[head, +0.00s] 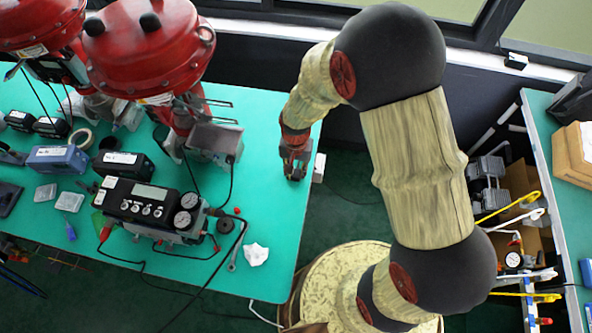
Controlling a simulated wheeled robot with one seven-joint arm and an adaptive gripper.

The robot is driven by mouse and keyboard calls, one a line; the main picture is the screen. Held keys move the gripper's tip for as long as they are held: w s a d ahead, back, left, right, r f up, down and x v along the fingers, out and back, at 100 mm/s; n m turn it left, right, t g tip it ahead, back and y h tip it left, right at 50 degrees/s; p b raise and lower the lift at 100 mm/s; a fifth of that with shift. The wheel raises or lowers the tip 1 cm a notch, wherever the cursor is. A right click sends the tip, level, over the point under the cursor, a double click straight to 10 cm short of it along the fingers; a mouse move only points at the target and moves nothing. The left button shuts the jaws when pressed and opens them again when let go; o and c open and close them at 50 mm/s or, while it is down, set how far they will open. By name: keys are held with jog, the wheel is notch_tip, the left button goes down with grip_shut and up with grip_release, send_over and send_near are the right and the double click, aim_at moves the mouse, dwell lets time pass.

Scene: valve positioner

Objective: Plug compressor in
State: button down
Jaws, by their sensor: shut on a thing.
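My gripper (295,173) points down at the right edge of the green table, just left of a small white block (319,167). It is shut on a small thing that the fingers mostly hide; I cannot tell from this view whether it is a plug. The white block stands upright at the table's edge and may be a socket; its face is not clear. I cannot make out a compressor for certain. A black box with a display and gauges (147,205) sits on the table, with cables running from it.
Red domed valve actuators (150,50) stand at the back left of the green table (276,215). Blue and black boxes, a tape roll and a crumpled white paper (256,255) lie around. A grey case (487,182) and coloured hooks are at right. The table's right part is mostly clear.

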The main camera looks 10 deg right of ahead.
jog(key=shift+r+p, duration=0.75)
jog(key=shift+r, duration=0.25)
dwell(0.7)
jog(key=shift+r+p, duration=1.45)
jog(key=shift+r, duration=0.45)
